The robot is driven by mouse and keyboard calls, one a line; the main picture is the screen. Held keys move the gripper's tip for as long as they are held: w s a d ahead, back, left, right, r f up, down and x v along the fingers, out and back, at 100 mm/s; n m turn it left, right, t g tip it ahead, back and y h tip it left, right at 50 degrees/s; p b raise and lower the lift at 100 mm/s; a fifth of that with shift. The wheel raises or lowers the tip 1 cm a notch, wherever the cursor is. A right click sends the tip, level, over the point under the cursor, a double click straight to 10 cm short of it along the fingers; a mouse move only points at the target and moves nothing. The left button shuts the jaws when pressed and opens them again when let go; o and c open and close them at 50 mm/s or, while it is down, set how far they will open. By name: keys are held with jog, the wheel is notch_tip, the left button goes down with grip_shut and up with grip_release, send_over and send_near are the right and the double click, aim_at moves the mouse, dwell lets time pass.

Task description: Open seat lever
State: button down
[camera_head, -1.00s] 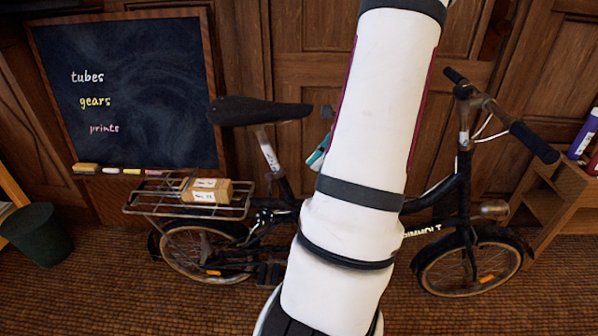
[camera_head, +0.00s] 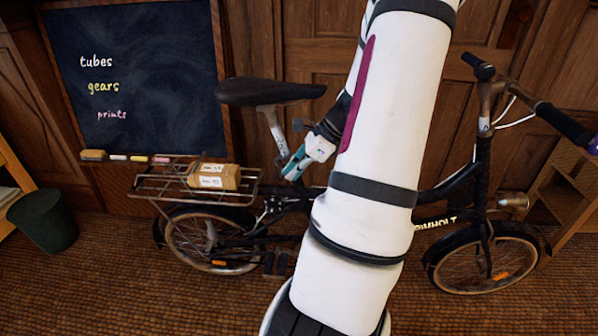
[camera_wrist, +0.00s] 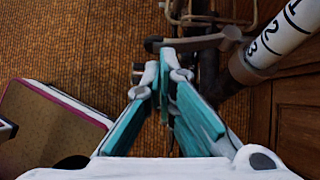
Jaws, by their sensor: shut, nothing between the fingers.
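The seat lever (camera_wrist: 198,43) is a grey-brown bar at the seat clamp, reaching leftward from the foot of the seat post in the wrist view. The pale seat post (camera_wrist: 282,38) carries black numbers; it also shows under the black saddle in the head view (camera_head: 276,130). My gripper (camera_wrist: 166,65), with teal-faced fingers, is shut and empty. Its tips sit right by the lever's free end in the wrist view; I cannot tell whether they touch. In the head view my gripper (camera_head: 291,168) is beside the lower seat post, and the lever cannot be made out there.
The bicycle's black saddle (camera_head: 268,92) is above my gripper. A rear rack (camera_head: 150,187) holds a small cardboard box (camera_head: 213,176). A chalkboard (camera_head: 135,75) and wood panelling stand behind. A dark bin (camera_head: 45,222) is at the left. My arm hides the middle of the frame.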

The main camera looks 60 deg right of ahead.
jog(key=shift+w+a+f+m+t+h, duration=0.15)
jog(key=shift+w+a+m+h, duration=0.2)
jog(key=shift+a, duration=0.1)
jog(key=shift+w+a+f+m+t+h, duration=0.15)
jog(key=shift+w+a+m+h, duration=0.1)
jog(key=shift+a+m+h, duration=0.15)
dwell(0.3)
